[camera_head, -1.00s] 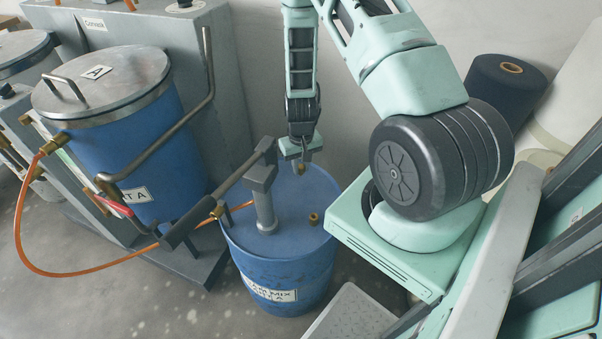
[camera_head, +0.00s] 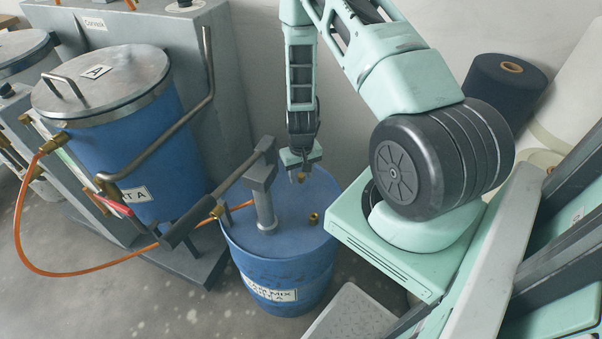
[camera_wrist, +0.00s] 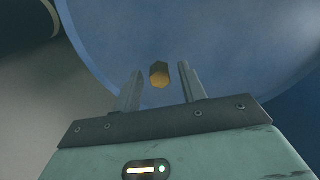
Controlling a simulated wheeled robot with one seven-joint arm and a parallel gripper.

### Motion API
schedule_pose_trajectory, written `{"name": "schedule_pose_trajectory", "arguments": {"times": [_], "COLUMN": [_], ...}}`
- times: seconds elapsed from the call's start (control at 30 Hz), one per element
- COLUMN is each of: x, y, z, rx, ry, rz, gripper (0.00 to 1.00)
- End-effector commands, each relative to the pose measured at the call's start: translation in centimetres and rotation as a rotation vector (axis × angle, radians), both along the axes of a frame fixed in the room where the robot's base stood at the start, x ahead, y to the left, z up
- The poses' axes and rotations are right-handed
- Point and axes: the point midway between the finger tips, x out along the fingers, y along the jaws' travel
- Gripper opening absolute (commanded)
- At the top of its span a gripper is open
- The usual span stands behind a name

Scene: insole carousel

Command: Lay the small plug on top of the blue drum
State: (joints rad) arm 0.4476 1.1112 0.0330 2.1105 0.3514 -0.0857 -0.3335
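The blue drum (camera_head: 278,255) stands upright on the floor in the middle of the head view, with a grey pump (camera_head: 264,200) on its lid. My gripper (camera_head: 301,175) points down over the back part of the lid. In the wrist view its two fingers (camera_wrist: 160,88) stand apart. The small plug (camera_wrist: 159,74), a brass hexagonal piece, shows between the fingertips against the blue lid, with a gap on each side. I cannot tell for sure whether it rests on the lid. In the head view it is hardly distinguishable at the fingertips.
A brass fitting (camera_head: 314,218) sits on the lid, in front of my gripper. The pump's long handle (camera_head: 217,199) reaches out to the left. A lidded blue tank (camera_head: 150,145) and an orange hose (camera_head: 75,272) are at the left. A dark spool (camera_head: 503,85) stands back right.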

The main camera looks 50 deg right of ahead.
Motion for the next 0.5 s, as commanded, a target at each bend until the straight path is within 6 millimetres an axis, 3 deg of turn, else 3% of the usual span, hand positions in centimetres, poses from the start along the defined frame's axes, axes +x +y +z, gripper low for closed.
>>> {"name": "schedule_pose_trajectory", "arguments": {"times": [0.27, 0.5], "x": [0.1, 0.1], "y": [0.0, 0.0], "z": [2.1, 6.9], "rx": [-0.001, -0.002], "ry": [-0.003, -0.005], "rz": [0.002, 0.001], "gripper": [0.41, 0.41]}}
